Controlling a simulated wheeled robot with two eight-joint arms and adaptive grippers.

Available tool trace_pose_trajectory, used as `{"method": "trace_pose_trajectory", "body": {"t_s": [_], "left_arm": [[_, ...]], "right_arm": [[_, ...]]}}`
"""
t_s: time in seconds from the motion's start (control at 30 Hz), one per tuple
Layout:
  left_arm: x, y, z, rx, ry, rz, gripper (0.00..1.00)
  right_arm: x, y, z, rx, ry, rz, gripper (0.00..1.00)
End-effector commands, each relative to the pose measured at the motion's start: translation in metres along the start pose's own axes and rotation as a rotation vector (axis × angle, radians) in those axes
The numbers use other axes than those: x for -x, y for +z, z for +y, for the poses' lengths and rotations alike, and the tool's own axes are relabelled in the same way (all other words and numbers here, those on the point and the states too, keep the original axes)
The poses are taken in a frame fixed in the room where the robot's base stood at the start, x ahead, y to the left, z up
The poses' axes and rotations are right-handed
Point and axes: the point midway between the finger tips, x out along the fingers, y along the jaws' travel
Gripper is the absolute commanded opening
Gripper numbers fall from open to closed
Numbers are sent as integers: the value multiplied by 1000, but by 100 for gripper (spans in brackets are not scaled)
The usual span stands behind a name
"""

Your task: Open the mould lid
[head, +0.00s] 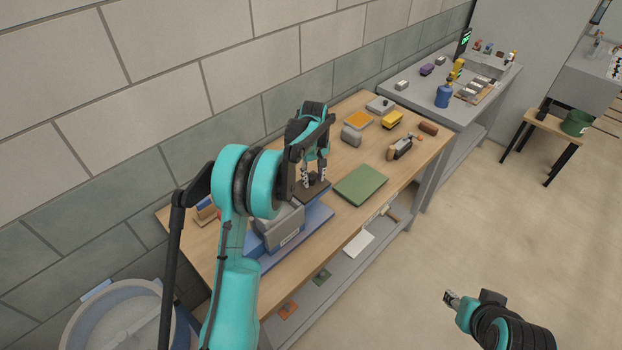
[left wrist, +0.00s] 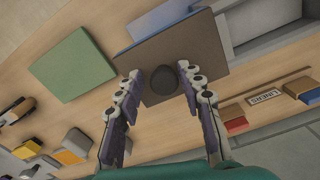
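The mould lid, a dark brown plate (head: 318,194), lies at the far end of a blue base (head: 315,221) beside a grey block-shaped part (head: 283,227). In the left wrist view the lid (left wrist: 210,50) fills the top middle, with a round black knob (left wrist: 163,81) on it. My left gripper (head: 313,175) is over the lid, fingers pointing down. In the left wrist view its fingers (left wrist: 160,82) are spread on either side of the knob, with gaps showing. Whether the lid lies flat on something below is hidden. My right gripper (head: 449,297) is low at the right, over the floor, away from the table.
A green mat (head: 361,184) lies right of the lid on the wooden table (head: 340,135). An orange-topped tray (head: 359,120), a yellow item (head: 392,120) and a grey block (head: 351,136) stand farther back. A block wall borders the left. A labelled strip (left wrist: 265,97) shows in the wrist view.

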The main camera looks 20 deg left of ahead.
Motion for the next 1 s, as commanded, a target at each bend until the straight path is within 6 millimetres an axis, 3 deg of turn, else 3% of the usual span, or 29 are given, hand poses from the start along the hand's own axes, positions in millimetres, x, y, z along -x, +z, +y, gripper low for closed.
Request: {"method": "trace_pose_trajectory", "body": {"t_s": [0.37, 0.47, 0.8, 1.0], "left_arm": [[3, 1, -1, 0, -3, -3, 47], [15, 1, -1, 0, -3, -3, 47], [87, 0, 1, -1, -3, -2, 47], [113, 0, 2, -1, -3, -2, 47]], "right_arm": [[0, 0, 0, 0, 0, 0, 40], [0, 0, 0, 0, 0, 0, 40], [0, 0, 0, 0, 0, 0, 40], [0, 0, 0, 0, 0, 0, 40]]}}
